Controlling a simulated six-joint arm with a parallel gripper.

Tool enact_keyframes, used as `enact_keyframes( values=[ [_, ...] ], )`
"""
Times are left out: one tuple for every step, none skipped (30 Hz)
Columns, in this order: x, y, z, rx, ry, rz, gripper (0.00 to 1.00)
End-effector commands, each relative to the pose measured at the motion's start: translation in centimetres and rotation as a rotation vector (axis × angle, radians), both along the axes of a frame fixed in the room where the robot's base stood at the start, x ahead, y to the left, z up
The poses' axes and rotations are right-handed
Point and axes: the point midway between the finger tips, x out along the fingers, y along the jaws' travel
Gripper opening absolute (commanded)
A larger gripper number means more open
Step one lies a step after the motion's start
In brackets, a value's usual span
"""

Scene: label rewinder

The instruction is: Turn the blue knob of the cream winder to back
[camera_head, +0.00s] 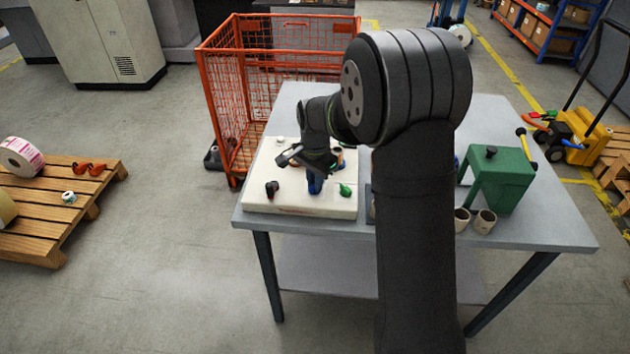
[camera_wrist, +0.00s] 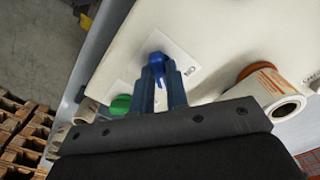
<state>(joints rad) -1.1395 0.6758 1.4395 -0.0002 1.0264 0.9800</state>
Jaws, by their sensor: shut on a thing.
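The cream winder (camera_head: 290,202) lies on the grey table, left of my arm in the head view. Its pale top also fills much of the wrist view (camera_wrist: 205,35). The blue knob (camera_wrist: 157,62) sits on a white label plate with small print, partly hidden by my fingers. My gripper (camera_wrist: 158,78) has its two blue fingers closed around the knob. In the head view my gripper (camera_head: 315,184) reaches down onto the winder's top. Which way the knob points is hard to tell.
A green knob (camera_head: 345,190) is close beside my gripper, and a black knob (camera_head: 272,188) is at the left. A paper-like roll (camera_wrist: 278,92) stands on the winder. An orange wire cage (camera_head: 222,90) stands behind.

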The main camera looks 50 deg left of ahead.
Motion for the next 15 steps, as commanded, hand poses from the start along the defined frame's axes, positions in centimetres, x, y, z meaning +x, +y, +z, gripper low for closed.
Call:
enact_keyframes(
  values=[
    [0.05, 0.00, 0.01, 0.001, -0.001, -0.003, 0.00],
    [0.05, 0.00, 0.01, 0.001, -0.001, -0.003, 0.00],
    [0.05, 0.00, 0.01, 0.001, -0.001, -0.003, 0.00],
    [0.05, 0.00, 0.01, 0.001, -0.001, -0.003, 0.00],
    [0.05, 0.00, 0.01, 0.001, -0.001, -0.002, 0.00],
    [0.05, 0.00, 0.01, 0.001, -0.001, -0.002, 0.00],
    [0.05, 0.00, 0.01, 0.001, -0.001, -0.002, 0.00],
    [0.05, 0.00, 0.01, 0.001, -0.001, -0.002, 0.00],
    [0.05, 0.00, 0.01, 0.001, -0.001, -0.002, 0.18],
    [0.05, 0.00, 0.01, 0.001, -0.001, -0.002, 0.24],
    [0.05, 0.00, 0.01, 0.001, 0.000, -0.002, 0.29],
    [0.04, 0.00, 0.01, 0.001, 0.000, -0.002, 0.35],
    [0.04, 0.00, 0.01, 0.000, 0.000, -0.001, 0.35],
    [0.04, 0.00, 0.01, 0.000, 0.000, -0.001, 0.35],
    [0.03, 0.00, 0.01, 0.000, 0.000, -0.001, 0.35]
  ],
)
